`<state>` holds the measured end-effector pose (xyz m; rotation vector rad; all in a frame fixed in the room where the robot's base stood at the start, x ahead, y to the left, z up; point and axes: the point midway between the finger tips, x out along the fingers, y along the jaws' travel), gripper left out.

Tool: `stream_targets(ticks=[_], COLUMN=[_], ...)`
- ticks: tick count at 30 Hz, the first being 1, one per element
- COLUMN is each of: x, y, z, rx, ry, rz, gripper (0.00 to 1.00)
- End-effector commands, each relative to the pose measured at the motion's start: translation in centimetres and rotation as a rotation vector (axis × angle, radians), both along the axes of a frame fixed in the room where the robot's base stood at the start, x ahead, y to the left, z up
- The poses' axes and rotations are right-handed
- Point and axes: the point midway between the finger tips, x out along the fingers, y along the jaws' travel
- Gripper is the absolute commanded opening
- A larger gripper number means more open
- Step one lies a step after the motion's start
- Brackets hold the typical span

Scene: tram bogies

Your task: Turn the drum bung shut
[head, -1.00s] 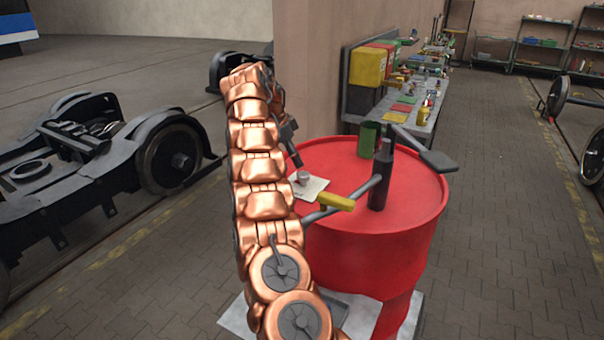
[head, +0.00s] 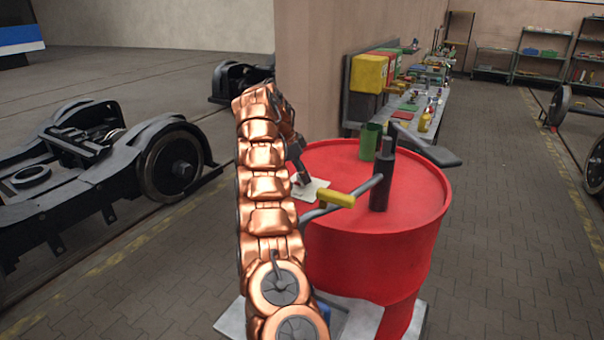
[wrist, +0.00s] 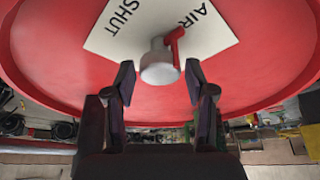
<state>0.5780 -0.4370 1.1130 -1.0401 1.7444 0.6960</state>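The drum bung (wrist: 160,66) is a pale grey round cap on the red drum (head: 420,200). A red pointer (wrist: 174,40) on it points toward the side of the word AIR. It sits on a white card (head: 316,190) marked SHUT and AIR, which also shows in the wrist view (wrist: 110,30). My gripper (wrist: 160,78) is open, with one dark finger on each side of the bung. I see gaps between fingers and bung; the remaining depth is hard to tell. In the head view my gripper (head: 302,180) covers the bung.
A workbench (head: 410,105) is beyond.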

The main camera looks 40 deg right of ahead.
Motion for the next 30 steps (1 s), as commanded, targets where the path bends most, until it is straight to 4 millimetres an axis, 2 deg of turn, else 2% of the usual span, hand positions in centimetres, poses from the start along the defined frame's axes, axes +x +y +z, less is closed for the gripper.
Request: stream_targets(ticks=[2, 12, 22, 30], x=[0.02, 0.1, 0.13, 0.03], y=[0.02, 0.12, 0.2, 0.29], z=[0.0, 0.0, -0.14, -0.41], rx=[0.0, 0.0, 0.0, 0.0], ry=[0.0, 0.0, -0.003, -0.004], rz=[0.0, 0.002, 0.038, 0.159], gripper=[0.43, 0.08, 0.08, 0.08])
